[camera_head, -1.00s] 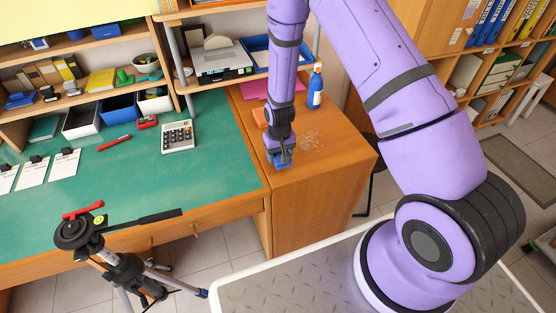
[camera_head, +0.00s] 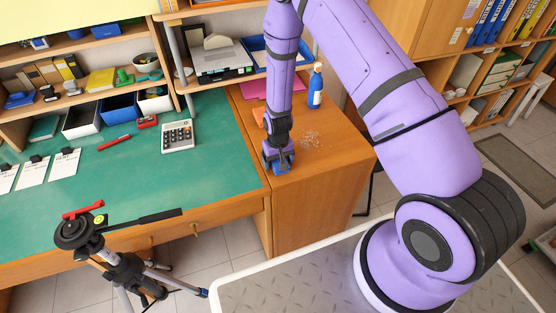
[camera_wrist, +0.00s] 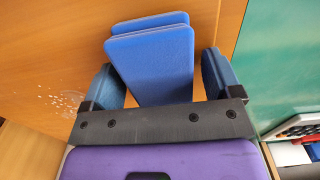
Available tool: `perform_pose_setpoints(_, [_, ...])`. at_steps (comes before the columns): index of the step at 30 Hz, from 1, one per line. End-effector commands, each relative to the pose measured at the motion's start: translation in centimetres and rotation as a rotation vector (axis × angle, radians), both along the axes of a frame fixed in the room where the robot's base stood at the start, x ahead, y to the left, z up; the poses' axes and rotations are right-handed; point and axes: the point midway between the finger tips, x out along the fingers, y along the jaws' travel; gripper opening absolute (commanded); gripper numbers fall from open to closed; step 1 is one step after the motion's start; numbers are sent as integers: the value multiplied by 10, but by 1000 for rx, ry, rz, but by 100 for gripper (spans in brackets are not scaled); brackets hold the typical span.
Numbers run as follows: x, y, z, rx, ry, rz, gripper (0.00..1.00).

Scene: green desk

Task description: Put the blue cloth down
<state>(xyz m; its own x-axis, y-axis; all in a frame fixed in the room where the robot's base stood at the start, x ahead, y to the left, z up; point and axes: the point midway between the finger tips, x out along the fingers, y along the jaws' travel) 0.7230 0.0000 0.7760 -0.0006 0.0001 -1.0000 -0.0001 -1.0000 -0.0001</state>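The blue cloth (camera_wrist: 155,65) is folded in layers and sits at the wooden cabinet top, between my gripper's fingers in the wrist view. Its lower part is hidden behind the gripper's dark bar. My gripper (camera_wrist: 162,80) is open, with a finger on each side of the cloth and a gap showing beside each. In the head view my gripper (camera_head: 279,168) is low over the front left of the cabinet top. There the cloth is mostly hidden by the fingers.
Pale crumbs (camera_head: 310,139) lie right of my gripper on the wooden top (camera_head: 340,150). A blue spray bottle (camera_head: 315,90) stands behind them, and an orange object (camera_head: 259,117) is behind my gripper. A calculator (camera_head: 178,136) lies on the green desk (camera_head: 215,170) to the left.

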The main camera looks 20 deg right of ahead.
Motion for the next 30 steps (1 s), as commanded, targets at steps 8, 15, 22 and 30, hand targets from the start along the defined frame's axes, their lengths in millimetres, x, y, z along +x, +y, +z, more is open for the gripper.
perform_pose_setpoints(8, [1, 0, 11, 0, -1, 0, 84])
perform_pose_setpoints(15, [1, 0, 51, 0, -4, 0, 84])
perform_pose_setpoints(22, [1, 0, 92, 1, -4, 0, 84])
perform_pose_setpoints(30, [0, 0, 119, 0, 0, 0, 84])
